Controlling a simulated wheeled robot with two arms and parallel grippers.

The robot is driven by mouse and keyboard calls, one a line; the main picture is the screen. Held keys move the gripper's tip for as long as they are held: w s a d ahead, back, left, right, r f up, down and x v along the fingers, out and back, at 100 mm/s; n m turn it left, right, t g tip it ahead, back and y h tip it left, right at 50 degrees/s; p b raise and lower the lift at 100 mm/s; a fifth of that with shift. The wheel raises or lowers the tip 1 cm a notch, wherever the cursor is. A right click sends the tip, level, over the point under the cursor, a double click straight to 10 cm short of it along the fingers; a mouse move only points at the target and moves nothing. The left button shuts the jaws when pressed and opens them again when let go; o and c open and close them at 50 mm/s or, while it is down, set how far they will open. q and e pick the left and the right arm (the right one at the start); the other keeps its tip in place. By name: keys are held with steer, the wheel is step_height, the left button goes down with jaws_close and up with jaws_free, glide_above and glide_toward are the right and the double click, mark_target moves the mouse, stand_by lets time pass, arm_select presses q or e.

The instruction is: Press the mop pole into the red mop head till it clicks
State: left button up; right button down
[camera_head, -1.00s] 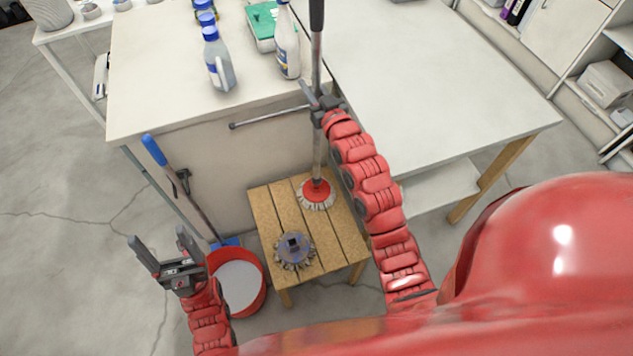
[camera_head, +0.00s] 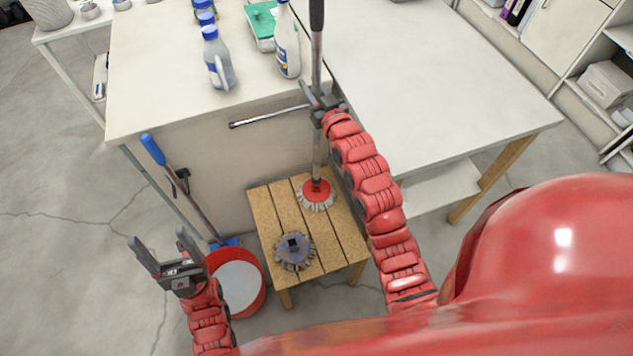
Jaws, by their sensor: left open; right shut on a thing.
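The red mop head (camera_head: 317,194) with its pale fringe sits on the small wooden stool, toward its back right. The mop pole (camera_head: 317,150) stands upright, its lower end at the centre of the red mop head; I cannot tell how deep it sits. My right gripper (camera_head: 317,100) is shut on the pole, well above the head, and partly hides it. The pole's dark upper grip (camera_head: 316,14) runs out of the top of the view. My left gripper (camera_head: 165,252) is open and empty, to the left of the stool above the floor.
A grey-blue brush head (camera_head: 294,250) lies on the front of the stool (camera_head: 268,217). A red bucket (camera_head: 261,296) stands left of it. A blue-handled tool (camera_head: 180,180) leans by the white counter (camera_head: 150,90), which holds bottles (camera_head: 218,62). A towel-bar-like rod (camera_head: 270,116) juts from the counter front.

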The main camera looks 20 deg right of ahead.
steer(key=shift+f+b, duration=0.25)
steer(key=shift+b, duration=0.15)
stand_by(1.6)
steer(key=c, duration=0.6)
jaws_free()
steer(key=shift+s, duration=0.15)
steer(key=s+d+p, duration=0.1)
steer(key=s+d, duration=0.1)
steer(key=s, duration=1.5)
steer(key=shift+p, duration=0.3)
steer(key=shift+r, duration=0.1)
